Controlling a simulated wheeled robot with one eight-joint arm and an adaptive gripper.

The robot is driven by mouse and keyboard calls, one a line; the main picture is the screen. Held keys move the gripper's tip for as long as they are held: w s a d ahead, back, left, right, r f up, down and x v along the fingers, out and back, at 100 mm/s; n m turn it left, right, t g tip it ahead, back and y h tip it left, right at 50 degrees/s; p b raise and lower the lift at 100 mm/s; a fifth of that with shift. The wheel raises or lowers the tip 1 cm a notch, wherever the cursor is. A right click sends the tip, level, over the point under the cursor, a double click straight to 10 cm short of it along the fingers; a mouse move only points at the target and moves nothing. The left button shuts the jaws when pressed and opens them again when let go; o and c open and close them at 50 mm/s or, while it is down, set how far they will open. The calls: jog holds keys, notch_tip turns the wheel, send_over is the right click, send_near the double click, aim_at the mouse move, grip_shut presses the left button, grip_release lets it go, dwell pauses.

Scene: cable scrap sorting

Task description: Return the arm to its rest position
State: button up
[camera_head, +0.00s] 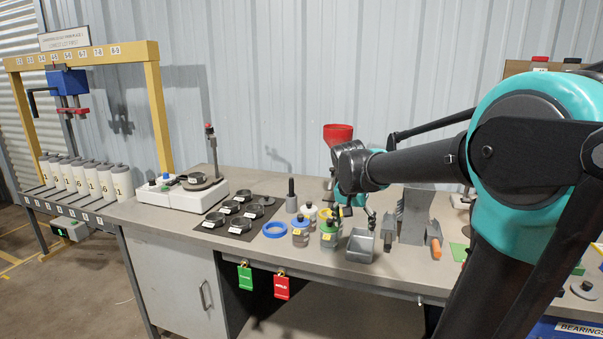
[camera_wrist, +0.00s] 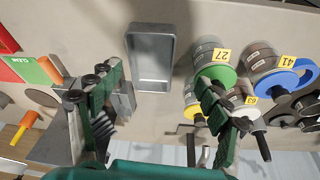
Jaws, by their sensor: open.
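My arm reaches in from the right in the head view, and my gripper (camera_head: 355,212) hangs low over the bench, partly hidden behind the wrist and the bottles. In the wrist view my gripper (camera_wrist: 158,85) is open, with its green fingers well apart and nothing between them but the view of the bench. A small empty grey tray (camera_wrist: 136,60) lies beyond the fingertips. The tray (camera_head: 360,246) also shows in the head view, below and just in front of my gripper. The container tagged 27 (camera_wrist: 208,58) is close to the right finger; whether they touch I cannot tell.
Bottles (camera_head: 300,236), a blue ring (camera_head: 275,230) and black dishes on a dark mat (camera_head: 262,214) stand left of my gripper. A grey stand with an orange-handled tool (camera_head: 436,248) is at right. Space above the bench's left half is mostly free.

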jog(key=s+d+f+n+y, duration=0.2)
jog(key=s+f+n, duration=0.3)
jog(key=s+f, duration=1.2)
jog(key=s+d, duration=0.1)
jog(key=s, duration=0.2)
jog(key=shift+d+n+t, duration=0.2)
jog(key=shift+n+t, duration=0.1)
jog(key=shift+t, duration=0.1)
